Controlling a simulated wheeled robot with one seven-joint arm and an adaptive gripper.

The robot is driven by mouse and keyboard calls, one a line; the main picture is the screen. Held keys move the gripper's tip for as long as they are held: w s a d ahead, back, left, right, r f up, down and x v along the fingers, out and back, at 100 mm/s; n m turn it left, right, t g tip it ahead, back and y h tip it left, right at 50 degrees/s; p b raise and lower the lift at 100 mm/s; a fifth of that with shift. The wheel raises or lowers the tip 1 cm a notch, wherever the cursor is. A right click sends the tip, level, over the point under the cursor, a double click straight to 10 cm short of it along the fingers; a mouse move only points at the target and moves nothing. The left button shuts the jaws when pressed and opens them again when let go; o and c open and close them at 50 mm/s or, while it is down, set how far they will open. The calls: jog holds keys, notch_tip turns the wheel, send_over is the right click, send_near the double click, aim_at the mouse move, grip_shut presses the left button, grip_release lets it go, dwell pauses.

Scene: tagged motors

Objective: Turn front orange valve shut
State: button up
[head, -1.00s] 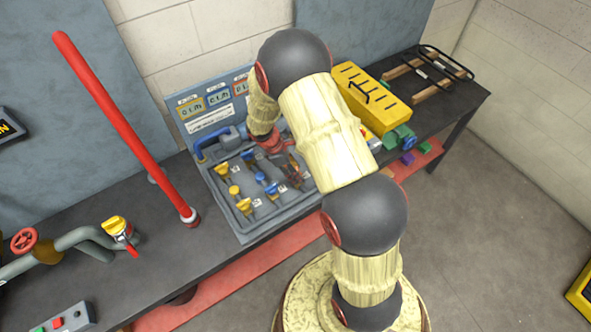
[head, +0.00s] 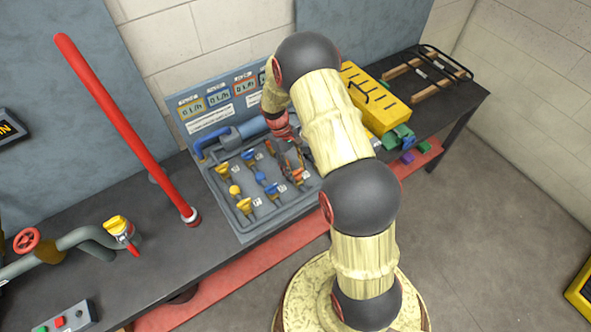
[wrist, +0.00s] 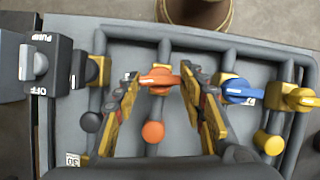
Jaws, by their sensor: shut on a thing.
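The front orange valve handle (wrist: 158,79) lies crosswise between my fingers in the wrist view, on a grey pipe of the panel. My gripper (wrist: 161,82) is shut on this handle, with one finger at each end of it. In the head view my gripper (head: 294,169) reaches down to the front right part of the panel. A bit of the orange handle (head: 298,176) shows there between the fingers. A round orange knob (wrist: 153,132) sits on the same pipe behind it, between the fingers and apart from them.
A blue valve handle (wrist: 241,89) is close to the right finger, with a yellow one (wrist: 298,98) farther right. A black handle (wrist: 80,69) and the pump switch (wrist: 41,64) are at the left. A yellow case (head: 375,105) stands right of the panel.

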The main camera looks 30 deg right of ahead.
jog(key=shift+m+y, duration=0.4)
jog(key=shift+m, duration=0.6)
jog(key=o, duration=1.2)
jog(key=shift+c, duration=0.2)
jog(key=v, duration=1.2)
jog(key=shift+w+d, duration=0.15)
